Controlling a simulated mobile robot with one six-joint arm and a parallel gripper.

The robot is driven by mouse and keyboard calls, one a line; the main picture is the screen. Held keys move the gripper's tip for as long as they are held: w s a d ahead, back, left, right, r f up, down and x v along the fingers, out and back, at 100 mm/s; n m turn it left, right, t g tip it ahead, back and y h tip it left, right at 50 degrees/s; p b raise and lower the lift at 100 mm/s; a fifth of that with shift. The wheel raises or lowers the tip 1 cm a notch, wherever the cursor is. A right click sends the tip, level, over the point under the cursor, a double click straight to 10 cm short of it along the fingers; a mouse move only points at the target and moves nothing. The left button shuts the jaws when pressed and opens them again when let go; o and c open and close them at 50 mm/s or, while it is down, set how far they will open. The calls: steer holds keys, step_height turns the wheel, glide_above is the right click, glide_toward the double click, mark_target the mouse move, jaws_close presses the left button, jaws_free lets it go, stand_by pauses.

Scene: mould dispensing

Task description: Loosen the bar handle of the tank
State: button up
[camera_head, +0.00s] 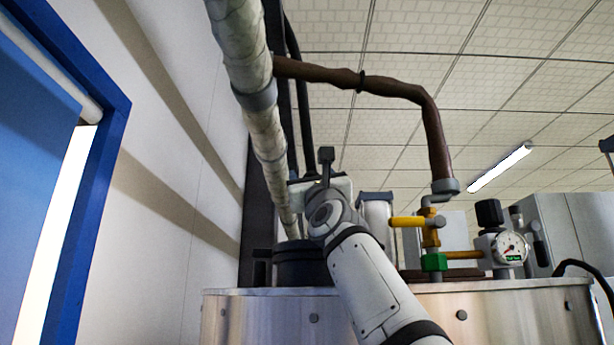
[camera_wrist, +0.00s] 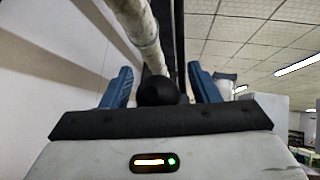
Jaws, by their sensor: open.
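My gripper (camera_wrist: 160,70) is open, with its two blue fingers spread apart in the wrist view. A dark rounded end (camera_wrist: 158,91) shows between the fingers, possibly part of the bar handle; whether they touch it I cannot tell. In the head view my arm reaches up over the steel-fronted tank (camera_head: 262,318), and my gripper's body hides its fingers and whatever is beyond them. A black round fitting (camera_head: 300,265) stands on the tank top, partly behind my arm. The bar handle cannot be clearly made out in the head view.
A thick pale pipe (camera_head: 251,97) rises close beside my gripper. A brown hose (camera_head: 433,135) runs to a yellow valve (camera_head: 430,232) with a green base, beside a gauge (camera_head: 510,248). A blue-framed door (camera_head: 85,170) and wall lie left.

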steer(key=shift+s, duration=0.1)
steer(key=b+v, duration=0.6)
steer(key=v, duration=0.1)
steer(key=shift+s+f+b, duration=0.2)
steer(key=shift+f+b, duration=0.1)
steer(key=shift+b, duration=0.05)
